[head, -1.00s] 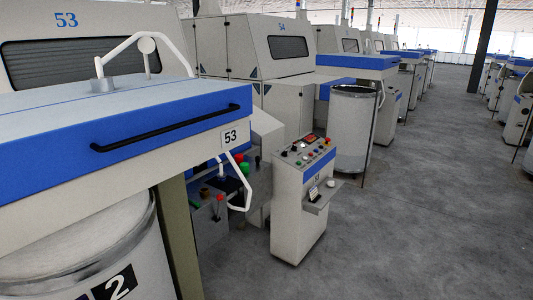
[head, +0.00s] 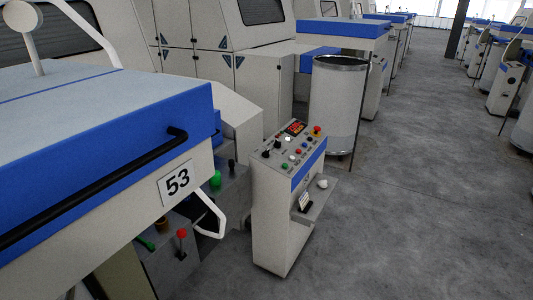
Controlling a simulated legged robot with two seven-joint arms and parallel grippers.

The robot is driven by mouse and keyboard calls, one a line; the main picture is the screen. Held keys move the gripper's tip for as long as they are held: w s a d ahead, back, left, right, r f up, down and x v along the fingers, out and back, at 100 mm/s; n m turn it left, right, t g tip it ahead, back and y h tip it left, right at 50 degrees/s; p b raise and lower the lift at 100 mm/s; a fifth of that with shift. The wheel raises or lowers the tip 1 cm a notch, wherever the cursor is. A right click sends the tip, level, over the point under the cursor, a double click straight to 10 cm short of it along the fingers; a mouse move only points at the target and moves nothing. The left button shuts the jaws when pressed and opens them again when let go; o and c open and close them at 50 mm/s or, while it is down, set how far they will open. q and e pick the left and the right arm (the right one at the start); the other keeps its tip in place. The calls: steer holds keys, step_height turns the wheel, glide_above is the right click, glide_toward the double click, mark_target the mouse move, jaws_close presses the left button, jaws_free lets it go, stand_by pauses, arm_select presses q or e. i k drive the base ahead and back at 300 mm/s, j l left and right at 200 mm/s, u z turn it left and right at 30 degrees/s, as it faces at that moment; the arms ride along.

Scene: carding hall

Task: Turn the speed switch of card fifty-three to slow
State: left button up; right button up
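The machine in the left foreground carries a plate reading 53 (head: 178,181) below its blue edge. A pale control pedestal (head: 278,220) stands just right of it. Its sloped top panel (head: 290,148) has a red lit display (head: 295,127), several coloured buttons and dark knobs. One black knob (head: 266,153) sits at the panel's near left, and another black knob (head: 278,144) is just behind it. Which is the speed switch, and where each points, is too small to tell. Neither of my grippers is in view.
A black handle (head: 90,200) runs along the blue edge of machine 53. A small shelf (head: 318,203) with items juts from the pedestal's right side. A tall pale can (head: 338,105) stands behind. The grey floor (head: 420,200) to the right is clear.

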mark_target(265, 154)
steer(key=i+l+z, duration=0.25)
steer(key=i, duration=0.15)
steer(key=i+z, duration=0.2)
steer(key=i, duration=0.2)
steer(key=i+l+u, duration=0.2)
steer(key=i, duration=0.25)
steer(key=i+u, duration=0.15)
steer(key=i, duration=0.35)
